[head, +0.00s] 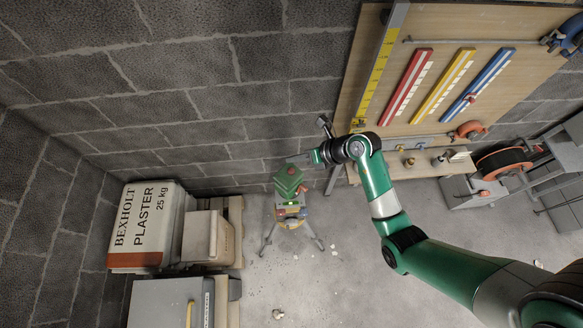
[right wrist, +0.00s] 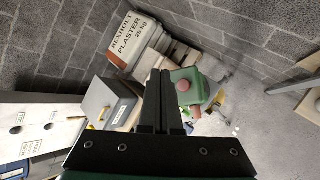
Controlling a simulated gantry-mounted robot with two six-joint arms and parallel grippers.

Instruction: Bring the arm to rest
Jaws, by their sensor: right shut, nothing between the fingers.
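My right arm (head: 376,185) reaches in from the lower right of the head view. Its gripper (head: 287,161) points left, in front of the block wall, and appears just above a green device on a tripod (head: 289,183). In the right wrist view the two dark fingers (right wrist: 160,78) lie together, shut and empty. The green device (right wrist: 186,86) shows just right of them there, partly hidden; whether they touch it I cannot tell. My left gripper is not in view.
A plaster bag (head: 147,225) and boxes stand on a pallet (head: 236,232) at left, with a grey case (head: 165,303) below. A wooden tool board (head: 450,35) and shelf (head: 420,165) are on the right. A cable reel (head: 503,162) stands far right. Floor (head: 345,285) is mostly clear.

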